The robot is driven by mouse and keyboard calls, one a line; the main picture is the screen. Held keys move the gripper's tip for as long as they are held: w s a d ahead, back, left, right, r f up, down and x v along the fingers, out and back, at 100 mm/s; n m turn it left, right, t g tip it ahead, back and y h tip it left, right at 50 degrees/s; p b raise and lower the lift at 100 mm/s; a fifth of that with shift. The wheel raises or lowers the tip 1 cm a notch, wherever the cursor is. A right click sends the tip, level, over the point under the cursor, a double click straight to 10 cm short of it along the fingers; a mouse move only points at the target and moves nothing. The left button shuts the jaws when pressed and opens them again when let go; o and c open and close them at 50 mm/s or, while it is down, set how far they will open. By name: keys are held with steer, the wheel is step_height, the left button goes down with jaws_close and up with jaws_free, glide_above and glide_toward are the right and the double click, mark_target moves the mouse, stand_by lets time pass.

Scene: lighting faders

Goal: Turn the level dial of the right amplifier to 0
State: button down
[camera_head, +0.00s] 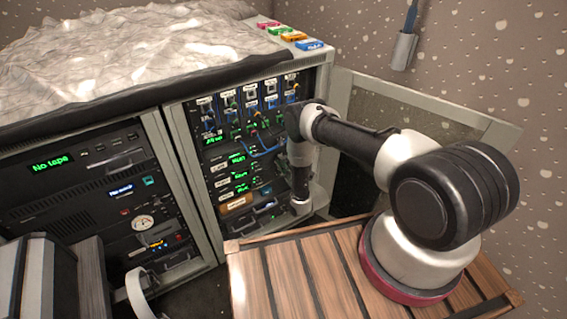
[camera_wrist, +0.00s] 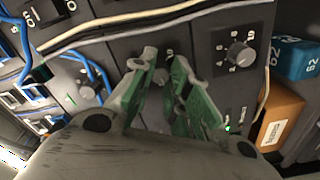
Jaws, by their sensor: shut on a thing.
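In the wrist view, my gripper (camera_wrist: 165,62) has its two green-padded fingers closed around a small grey level dial (camera_wrist: 161,76) on a dark panel. The fingers cover most of this dial and its scale, so its pointer cannot be read. A second grey dial (camera_wrist: 240,53) with a numbered scale shows uncovered to the right. A third dial (camera_wrist: 88,92) shows to the left, beside blue cables. In the head view, my arm reaches down to the lower part of the right rack (camera_head: 185,150); the fingers and the held dial are hidden there.
Blue cables (camera_wrist: 95,62) and pale cables (camera_wrist: 150,22) run across the panel close to my fingers. A blue block (camera_wrist: 298,58) and an orange block (camera_wrist: 280,115) lie right of the panel. An open rack door (camera_head: 365,100) stands behind my arm, and a slatted wooden top (camera_head: 290,275) lies in front.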

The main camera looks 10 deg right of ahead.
steer(key=n, duration=0.6)
steer(key=shift+a, duration=0.1)
steer(key=shift+f, duration=0.1)
stand_by(0.4)
steer(key=c, duration=1.3)
jaws_free()
steer(key=shift+c, duration=0.2)
steer(key=shift+s, duration=0.15)
steer(key=v, duration=1.1)
steer(key=shift+s, duration=0.35)
